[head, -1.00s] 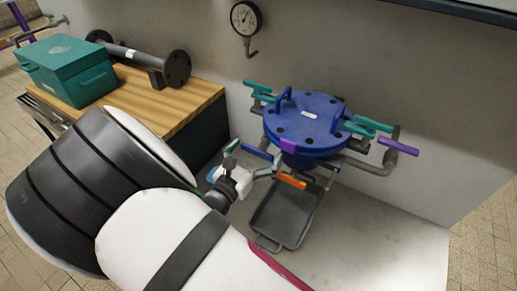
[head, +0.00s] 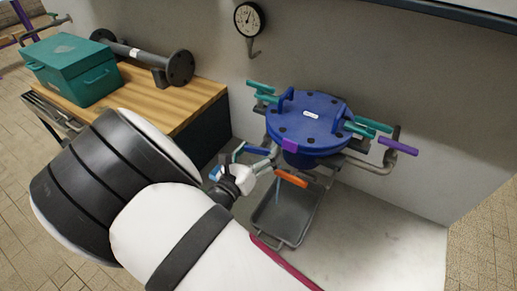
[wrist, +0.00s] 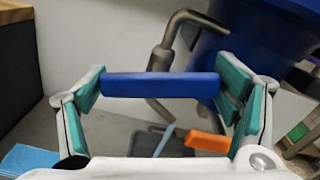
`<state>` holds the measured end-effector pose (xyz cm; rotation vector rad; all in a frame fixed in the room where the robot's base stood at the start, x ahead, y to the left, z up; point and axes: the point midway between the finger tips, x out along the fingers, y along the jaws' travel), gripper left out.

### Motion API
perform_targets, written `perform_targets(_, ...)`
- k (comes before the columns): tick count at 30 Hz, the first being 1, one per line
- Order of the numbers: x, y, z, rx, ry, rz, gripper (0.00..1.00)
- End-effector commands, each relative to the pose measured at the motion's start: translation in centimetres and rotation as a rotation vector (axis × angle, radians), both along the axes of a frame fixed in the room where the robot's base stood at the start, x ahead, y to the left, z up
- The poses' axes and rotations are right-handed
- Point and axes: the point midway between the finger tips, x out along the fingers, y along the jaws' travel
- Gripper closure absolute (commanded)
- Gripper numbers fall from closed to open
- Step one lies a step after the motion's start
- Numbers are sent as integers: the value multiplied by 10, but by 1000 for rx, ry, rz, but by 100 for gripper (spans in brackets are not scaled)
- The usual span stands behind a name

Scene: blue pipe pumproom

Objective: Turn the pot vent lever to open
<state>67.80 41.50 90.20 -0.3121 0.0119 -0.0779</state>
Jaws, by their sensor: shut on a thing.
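The blue pot (head: 308,112) stands against the wall, its round lid on. A blue lever (head: 257,150) sticks out low at its left front; it also shows in the wrist view (wrist: 160,85). My gripper (head: 251,159) is at this blue lever. In the wrist view my gripper (wrist: 163,92) has its teal-padded fingers at the two ends of the lever, shut on it. An orange lever (head: 291,178) is just to the right, and a purple lever (head: 398,146) is at the pot's right. No label shows which one is the vent lever.
A grey tray (head: 284,216) lies below the pot. A bent grey pipe (wrist: 162,62) runs behind the blue lever. A wooden bench (head: 190,95) with a teal box (head: 75,70) is at left. A gauge (head: 249,18) hangs on the wall. Bare surface lies at right front.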

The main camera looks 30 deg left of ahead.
Motion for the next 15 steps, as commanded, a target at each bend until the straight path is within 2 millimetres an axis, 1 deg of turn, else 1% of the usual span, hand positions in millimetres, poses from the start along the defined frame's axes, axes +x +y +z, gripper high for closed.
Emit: perform_targets(15,-1,1,0,-490,39,1,45)
